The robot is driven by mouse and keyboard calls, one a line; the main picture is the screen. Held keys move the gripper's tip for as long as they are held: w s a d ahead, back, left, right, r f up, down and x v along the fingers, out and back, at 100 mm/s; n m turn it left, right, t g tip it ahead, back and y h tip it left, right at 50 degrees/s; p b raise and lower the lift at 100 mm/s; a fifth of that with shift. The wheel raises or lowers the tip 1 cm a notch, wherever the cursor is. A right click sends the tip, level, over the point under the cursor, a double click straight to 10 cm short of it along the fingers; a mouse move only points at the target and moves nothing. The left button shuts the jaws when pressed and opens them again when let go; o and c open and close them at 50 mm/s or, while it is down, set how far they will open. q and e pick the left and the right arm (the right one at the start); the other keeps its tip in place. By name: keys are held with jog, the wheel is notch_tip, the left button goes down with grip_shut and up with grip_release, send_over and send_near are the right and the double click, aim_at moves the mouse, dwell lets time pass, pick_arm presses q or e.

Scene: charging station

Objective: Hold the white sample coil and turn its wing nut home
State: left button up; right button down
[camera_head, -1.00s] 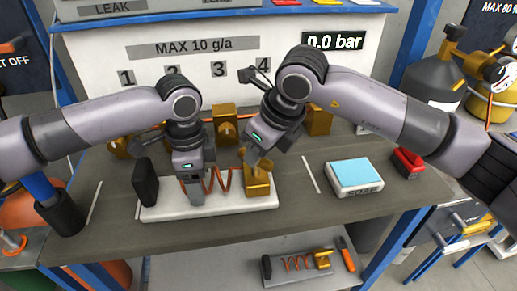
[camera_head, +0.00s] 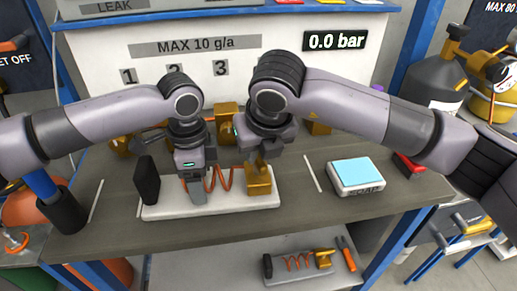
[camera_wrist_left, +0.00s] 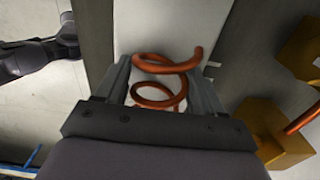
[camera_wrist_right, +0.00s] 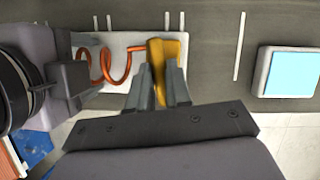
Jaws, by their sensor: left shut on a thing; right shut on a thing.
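The white sample coil has a white base plate (camera_head: 225,204) on the bench, a copper spiral (camera_head: 221,180), a black upright block (camera_head: 147,181) at its left end and a brass block (camera_head: 258,183) at its right end. My left gripper (camera_head: 194,192) is shut on the coil from above; the copper spiral (camera_wrist_left: 168,68) shows between its fingers in the left wrist view. My right gripper (camera_head: 258,162) is shut above the brass block. In the right wrist view its fingers flank a brass piece (camera_wrist_right: 157,52); the wing nut's outline is mostly hidden by the fingers.
A white device with a blue top (camera_head: 354,172) stands right of the coil, with a red object (camera_head: 409,166) beyond. Brass fittings (camera_head: 228,118) line the panel behind. The gauge (camera_head: 334,41) reads 0.0 bar. A smaller coil assembly (camera_head: 297,265) lies on the lower shelf.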

dwell(0.3)
jog(key=c, duration=1)
grip_release()
jog(key=shift+c, duration=0.2)
jog(key=v, duration=1.2)
pick_arm(q)
jog(key=o, duration=1.4)
jog(key=shift+c, duration=0.2)
